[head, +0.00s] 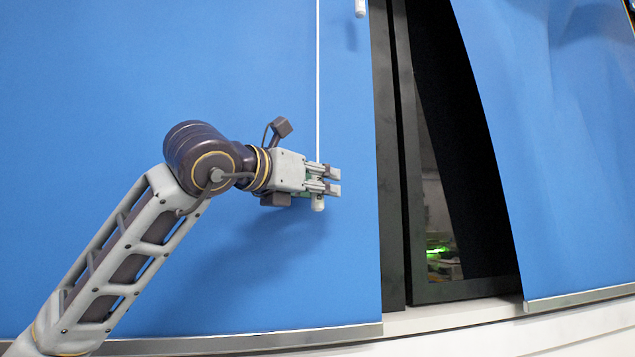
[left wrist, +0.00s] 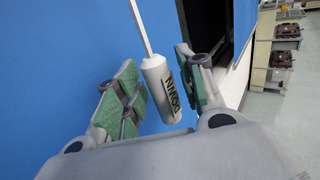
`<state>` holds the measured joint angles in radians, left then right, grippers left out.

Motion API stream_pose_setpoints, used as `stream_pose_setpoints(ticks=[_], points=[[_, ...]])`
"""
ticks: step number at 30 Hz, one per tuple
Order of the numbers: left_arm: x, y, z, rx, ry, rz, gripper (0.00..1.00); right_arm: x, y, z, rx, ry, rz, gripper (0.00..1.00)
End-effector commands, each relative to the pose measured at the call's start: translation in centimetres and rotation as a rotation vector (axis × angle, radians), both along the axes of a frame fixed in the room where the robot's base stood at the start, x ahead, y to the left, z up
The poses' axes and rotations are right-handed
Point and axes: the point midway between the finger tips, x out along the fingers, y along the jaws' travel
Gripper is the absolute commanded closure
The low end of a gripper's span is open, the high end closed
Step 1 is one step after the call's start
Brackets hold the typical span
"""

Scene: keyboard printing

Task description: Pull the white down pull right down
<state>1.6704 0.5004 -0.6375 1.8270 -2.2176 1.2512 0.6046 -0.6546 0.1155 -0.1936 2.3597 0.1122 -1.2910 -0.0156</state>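The white down pull (head: 317,204) hangs upright on a thin white cord (head: 318,90) in front of the blue blind. Its lower end shows just below my left gripper (head: 332,181); its upper part is hidden by the fingers. In the left wrist view the pull (left wrist: 162,88) bears dark "DOWN" lettering and lies between the two green-padded fingers of my left gripper (left wrist: 160,88). The fingers stand apart with blue blind showing beside the pull, so the gripper is open around it. My right gripper is not in view.
A second white pull (head: 360,8) hangs higher up, right of the cord. The left blue blind (head: 200,270) ends in a metal bottom bar. A dark window frame (head: 395,150) and a right blue blind (head: 560,150) stand beyond. Lab benches (left wrist: 275,50) show at right.

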Motion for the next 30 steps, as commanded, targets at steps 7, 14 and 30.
stream_pose_setpoints(ticks=[7, 14, 30], points=[[0.0, 0.1, 0.2, -0.002, -0.003, 0.001, 0.58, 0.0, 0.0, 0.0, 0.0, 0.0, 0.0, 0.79], [-0.5, 0.4, 0.3, -0.003, -0.005, 0.001, 0.58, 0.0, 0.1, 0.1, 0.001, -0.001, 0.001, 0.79], [-6.0, 4.0, 0.2, -0.002, -0.006, 0.003, 0.58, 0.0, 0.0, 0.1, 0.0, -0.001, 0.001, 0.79]])
